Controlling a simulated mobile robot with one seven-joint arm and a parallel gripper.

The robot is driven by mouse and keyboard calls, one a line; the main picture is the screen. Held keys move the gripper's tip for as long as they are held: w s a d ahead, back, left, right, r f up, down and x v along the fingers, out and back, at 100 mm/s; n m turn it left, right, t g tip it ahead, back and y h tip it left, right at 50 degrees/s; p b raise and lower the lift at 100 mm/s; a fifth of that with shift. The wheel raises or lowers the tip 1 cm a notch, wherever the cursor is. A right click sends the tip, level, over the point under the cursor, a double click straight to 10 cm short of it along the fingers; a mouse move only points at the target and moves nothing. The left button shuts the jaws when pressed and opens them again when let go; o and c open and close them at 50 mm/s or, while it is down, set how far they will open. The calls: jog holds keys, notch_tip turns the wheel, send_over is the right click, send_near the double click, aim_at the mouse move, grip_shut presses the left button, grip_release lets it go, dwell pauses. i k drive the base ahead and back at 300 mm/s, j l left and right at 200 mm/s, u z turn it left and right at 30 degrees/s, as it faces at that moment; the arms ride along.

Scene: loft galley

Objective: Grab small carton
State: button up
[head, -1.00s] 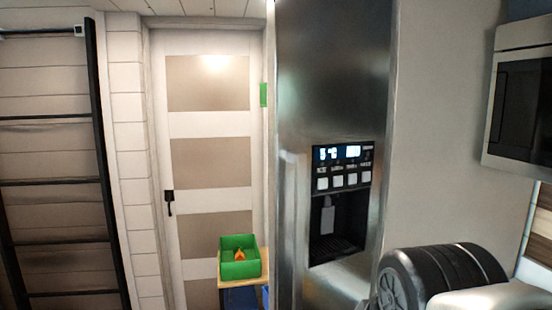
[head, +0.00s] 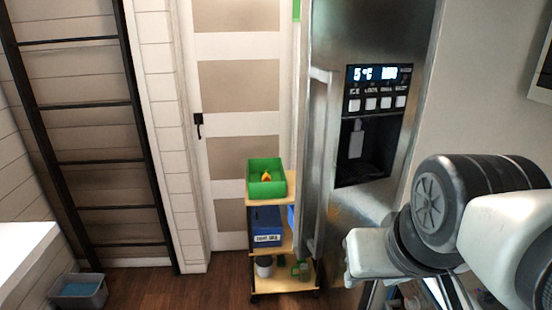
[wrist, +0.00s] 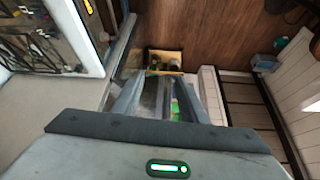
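I cannot make out for certain which thing is the small carton. A small shelf cart (head: 262,202) stands by the door. On its top is a green bin (head: 266,190) with a small orange thing (head: 266,177) inside. A blue box (head: 266,226) sits on the middle shelf. Small green things (head: 301,269) and a pale pot (head: 264,266) are on the bottom shelf, too small to identify. In the wrist view, my gripper (wrist: 160,82) has its two fingers apart, with nothing seen held.
A steel fridge (head: 330,170) with a long handle stands right of the cart, close to my arm. A white door (head: 235,125) is behind the cart. A black ladder (head: 95,160) leans at the left. A grey tub (head: 78,291) is on the floor. Wooden floor (head: 190,290) left of the cart is clear.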

aim_at(266, 178)
jog(key=i+j+u, duration=0.3)
jog(key=i, duration=0.2)
jog(key=i+u, duration=0.35)
jog(key=i+z, duration=0.15)
jog(key=i, duration=0.25)
jog(key=i+j+z, duration=0.1)
jog(key=i, duration=0.35)
jog(key=i+j+z, duration=0.15)
jog(key=i, duration=0.25)
jog(key=i+j+z, duration=0.1)
jog(key=i+j, duration=0.15)
jog(key=i, duration=0.15)
